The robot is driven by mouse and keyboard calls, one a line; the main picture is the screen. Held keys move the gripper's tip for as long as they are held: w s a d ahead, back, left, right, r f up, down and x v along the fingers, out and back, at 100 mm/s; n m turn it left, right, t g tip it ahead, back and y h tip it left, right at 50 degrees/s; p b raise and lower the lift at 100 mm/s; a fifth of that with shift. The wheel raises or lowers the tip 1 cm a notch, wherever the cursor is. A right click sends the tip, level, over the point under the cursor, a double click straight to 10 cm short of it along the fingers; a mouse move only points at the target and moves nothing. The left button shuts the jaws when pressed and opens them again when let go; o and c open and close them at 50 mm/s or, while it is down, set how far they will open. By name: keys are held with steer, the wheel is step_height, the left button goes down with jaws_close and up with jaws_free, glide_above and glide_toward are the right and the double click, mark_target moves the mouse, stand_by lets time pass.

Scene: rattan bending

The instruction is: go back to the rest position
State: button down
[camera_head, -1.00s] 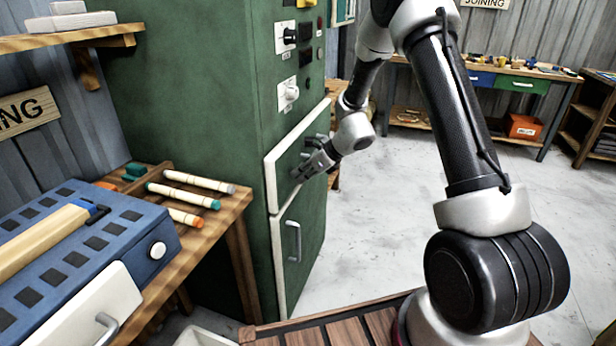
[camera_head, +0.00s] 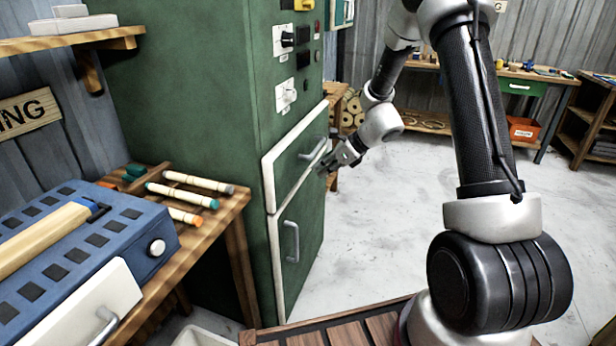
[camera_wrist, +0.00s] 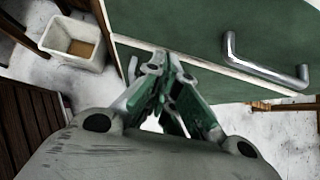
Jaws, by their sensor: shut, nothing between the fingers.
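My gripper (camera_head: 334,163) is just right of the upper door of the green cabinet (camera_head: 200,110), near its bar handle (camera_head: 313,150). The fingers are shut and empty. In the wrist view my gripper (camera_wrist: 168,100) points at the cabinet front, and the metal handle (camera_wrist: 265,68) lies to its right, apart from the fingers. The upper door (camera_head: 285,165) and the lower door (camera_head: 300,250) both look closed.
A workbench (camera_head: 225,215) at left bears a blue box (camera_head: 75,255) and several pale rods with coloured ends. A white bin (camera_wrist: 75,42) stands on the floor. A wooden platform (camera_head: 340,325) is at the front. Open floor (camera_head: 385,230) lies to the right.

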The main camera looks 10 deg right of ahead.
steer(key=s+d+r+n+g+h, duration=0.1)
steer(key=s+d+r+n+g, duration=0.15)
steer(key=s+n, duration=0.45)
steer(key=s+d+r+n+g, duration=0.25)
steer(key=s+n, duration=0.25)
steer(key=s, duration=0.3)
steer(key=s+d+r+n+t+h, duration=0.2)
steer(key=s+r+n, duration=0.4)
steer(key=s+r, duration=0.3)
steer(key=s+d+r+n+t+h, duration=0.2)
steer(key=s+d+r+n+h, duration=0.2)
steer(key=s+r, duration=0.4)
steer(key=s+d+n, duration=0.1)
steer(key=s+n, duration=0.1)
steer(key=s, duration=0.1)
steer(key=shift+s+d+r+n, duration=0.3)
steer(key=shift+s+r+n, duration=0.05)
steer(key=shift+n, duration=0.05)
